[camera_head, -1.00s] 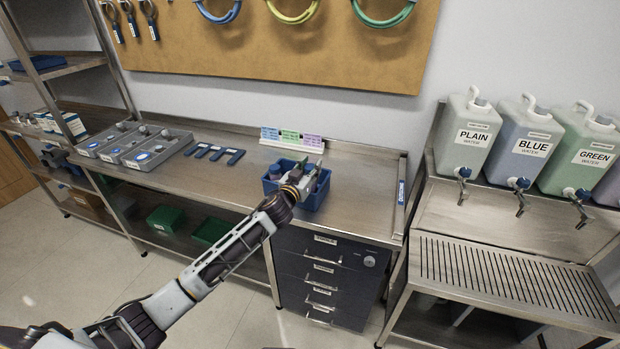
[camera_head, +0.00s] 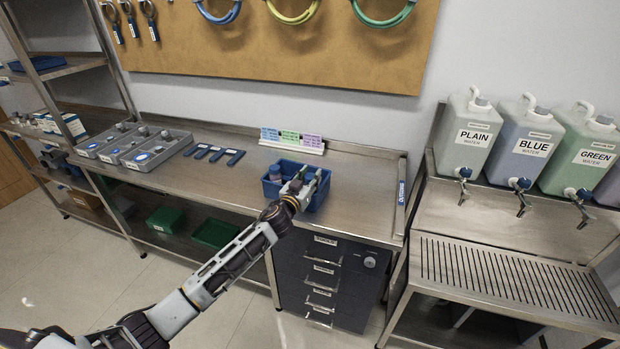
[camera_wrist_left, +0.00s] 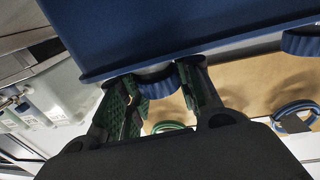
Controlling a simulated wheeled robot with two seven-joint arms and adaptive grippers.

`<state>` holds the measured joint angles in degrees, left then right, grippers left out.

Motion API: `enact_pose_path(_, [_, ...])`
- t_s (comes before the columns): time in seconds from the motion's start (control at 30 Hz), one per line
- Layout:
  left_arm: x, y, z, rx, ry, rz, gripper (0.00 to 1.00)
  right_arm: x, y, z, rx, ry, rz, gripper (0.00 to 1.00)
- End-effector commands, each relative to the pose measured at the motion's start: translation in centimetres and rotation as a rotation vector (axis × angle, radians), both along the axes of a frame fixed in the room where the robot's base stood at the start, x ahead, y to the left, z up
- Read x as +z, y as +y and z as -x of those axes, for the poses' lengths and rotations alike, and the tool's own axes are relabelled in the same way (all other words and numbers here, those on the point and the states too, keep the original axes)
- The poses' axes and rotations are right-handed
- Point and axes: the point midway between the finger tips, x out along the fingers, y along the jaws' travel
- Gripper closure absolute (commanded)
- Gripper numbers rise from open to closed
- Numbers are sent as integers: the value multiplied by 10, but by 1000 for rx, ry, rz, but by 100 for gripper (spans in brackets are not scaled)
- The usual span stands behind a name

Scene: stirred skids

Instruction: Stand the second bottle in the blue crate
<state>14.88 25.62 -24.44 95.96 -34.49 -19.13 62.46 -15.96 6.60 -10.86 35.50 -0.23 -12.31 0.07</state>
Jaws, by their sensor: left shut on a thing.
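The blue crate (camera_head: 318,203) stands on the bench top above the drawer unit. One bottle with a dark cap (camera_head: 275,173) stands in its left part. My left gripper (camera_head: 308,178) is over the crate's right part, shut on the second bottle. In the left wrist view the blue ridged cap (camera_wrist_left: 156,80) of that bottle shows between the fingers, and a similar blue cap (camera_wrist_left: 303,42) shows at the right. The crate wall (camera_wrist_left: 150,35) fills the top of that view. The held bottle's body is mostly hidden, so I cannot tell whether it touches the crate floor. My right gripper is out of view.
Coloured cards (camera_head: 291,140) stand behind the crate. Grey trays (camera_head: 135,146) and blue flat pieces (camera_head: 214,153) lie to the left on the bench. The bench right of the crate is clear. Water canisters (camera_head: 468,135) stand further right.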

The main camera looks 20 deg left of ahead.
Motion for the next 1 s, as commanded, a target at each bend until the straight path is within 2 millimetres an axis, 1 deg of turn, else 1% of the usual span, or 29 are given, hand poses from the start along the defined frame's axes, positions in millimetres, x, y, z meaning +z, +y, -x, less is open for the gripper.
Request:
enact_pose_path(0.1, [-2,0,0,0,-1,1,100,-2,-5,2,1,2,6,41])
enact_pose_path(0.13, [-2,0,0,0,0,1,64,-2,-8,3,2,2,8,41])
enact_pose_path(0.23, [-2,0,0,0,0,1,51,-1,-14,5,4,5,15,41])
enact_pose_path(0.3, [-2,0,0,0,0,1,45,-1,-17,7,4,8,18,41])
enact_pose_path(0.53, [-2,0,0,0,0,0,45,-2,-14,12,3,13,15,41])
enact_pose_path(0.77, [1,0,0,0,0,0,45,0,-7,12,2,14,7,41])
enact_pose_path(1.0, [-1,2,12,1,1,2,45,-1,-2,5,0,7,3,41])
